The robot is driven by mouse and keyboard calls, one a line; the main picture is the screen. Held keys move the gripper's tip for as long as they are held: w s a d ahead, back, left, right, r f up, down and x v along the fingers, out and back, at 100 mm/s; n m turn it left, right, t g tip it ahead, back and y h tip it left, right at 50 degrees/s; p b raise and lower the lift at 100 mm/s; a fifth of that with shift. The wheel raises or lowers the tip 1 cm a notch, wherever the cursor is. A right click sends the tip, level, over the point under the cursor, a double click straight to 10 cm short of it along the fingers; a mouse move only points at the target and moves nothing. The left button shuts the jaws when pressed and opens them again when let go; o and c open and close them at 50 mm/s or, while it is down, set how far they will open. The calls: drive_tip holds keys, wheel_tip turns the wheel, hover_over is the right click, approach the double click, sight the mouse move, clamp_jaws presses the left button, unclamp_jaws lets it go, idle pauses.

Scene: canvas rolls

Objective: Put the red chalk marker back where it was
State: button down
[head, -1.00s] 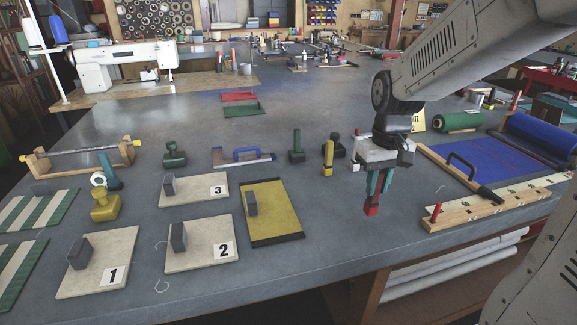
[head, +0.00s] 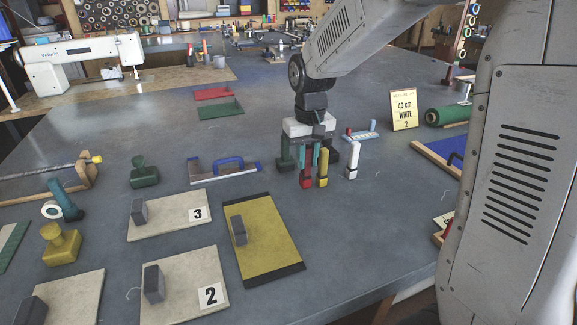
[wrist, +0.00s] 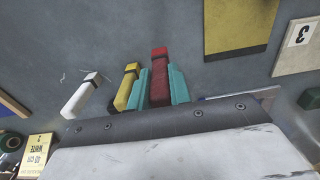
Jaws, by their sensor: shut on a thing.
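My gripper (head: 307,166) is shut on the red chalk marker (head: 306,180), which hangs upright between its teal fingers. In the wrist view the red marker (wrist: 160,78) shows between both fingertips. The yellow marker (head: 323,168) stands upright just right of it in the head view, and the white marker (head: 352,160) stands farther right. In the wrist view the yellow marker (wrist: 127,88) and white marker (wrist: 82,98) are left of the red one. I cannot tell whether the red marker's lower end touches the table.
A yellow board (head: 262,240) lies in front left. A sign (head: 404,110) stands at the right. The grey table in front of the markers is clear.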

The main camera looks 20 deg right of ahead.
drive_tip(key=shift+w+a+f, duration=0.8)
drive_tip(key=shift+w+f, duration=0.15)
drive_tip(key=shift+f, duration=0.05)
drive_tip(key=shift+w+a+f, duration=0.75)
drive_tip(key=shift+w+f, duration=0.2)
drive_tip(key=shift+f, duration=0.05)
drive_tip(key=shift+f, duration=0.15)
drive_tip(key=c, duration=1.3)
unclamp_jaws()
